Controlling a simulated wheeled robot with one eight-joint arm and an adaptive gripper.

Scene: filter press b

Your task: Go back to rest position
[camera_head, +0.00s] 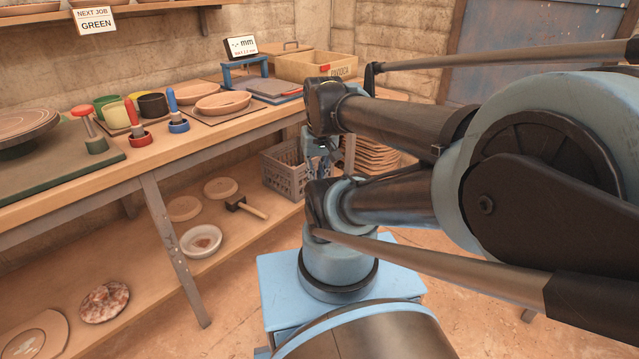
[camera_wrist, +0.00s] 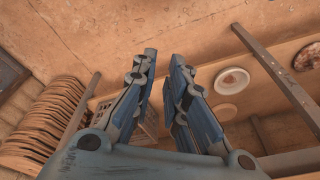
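My gripper (camera_wrist: 164,58) shows in the wrist view with two blue and grey fingers. A narrow gap lies between the fingertips, and nothing is between them. In the head view, my gripper (camera_head: 322,146) is small and partly hidden behind my arm links.
The bench holds red, blue and green-based tools, cups, plates, a gauge display (camera_head: 241,47) and a cardboard box (camera_head: 316,66). The lower shelf carries dishes and a mallet (camera_head: 246,206). Stacked plates (camera_wrist: 45,120) stand left in the wrist view. Bare floor (camera_wrist: 150,20) is also visible there.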

